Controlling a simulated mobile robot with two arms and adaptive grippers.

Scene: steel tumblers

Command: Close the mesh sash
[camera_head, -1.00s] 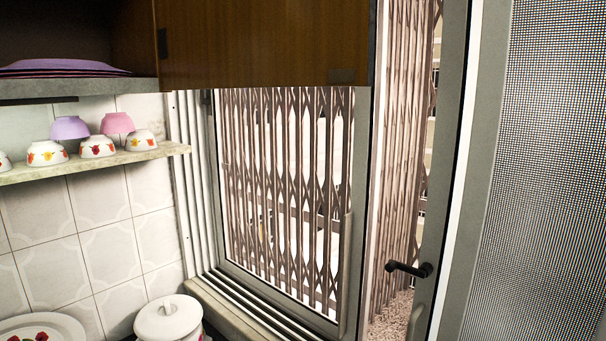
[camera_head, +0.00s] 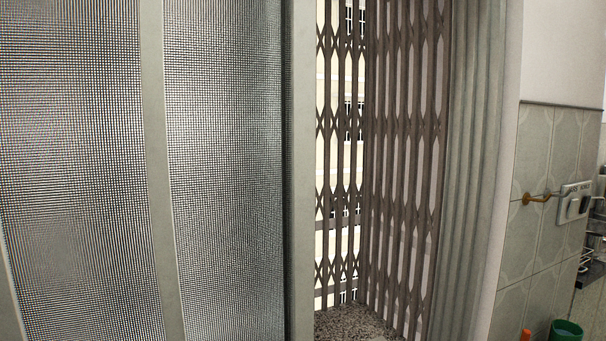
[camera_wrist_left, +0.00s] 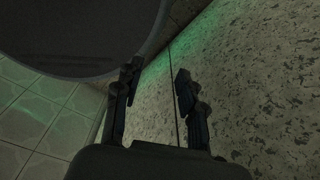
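The mesh sash (camera_head: 225,170) is a grey-framed panel of fine mesh at the left and centre of the head view. Another mesh panel (camera_head: 75,170) lies left of it, past an upright frame bar. To the right of the sash's dark edge is an open gap (camera_head: 340,150), with a folding metal grille (camera_head: 405,150) behind it. My left gripper (camera_wrist_left: 155,83) shows in the left wrist view with its dark fingers apart and nothing between them. It is not in the head view. My right gripper is not in view.
A ribbed window frame (camera_head: 470,150) stands right of the grille. Further right are a tiled wall (camera_head: 545,240), a white socket (camera_head: 574,203), a brass hook (camera_head: 537,198) and a green cup (camera_head: 566,331). The left wrist view shows a speckled surface (camera_wrist_left: 250,80) close by.

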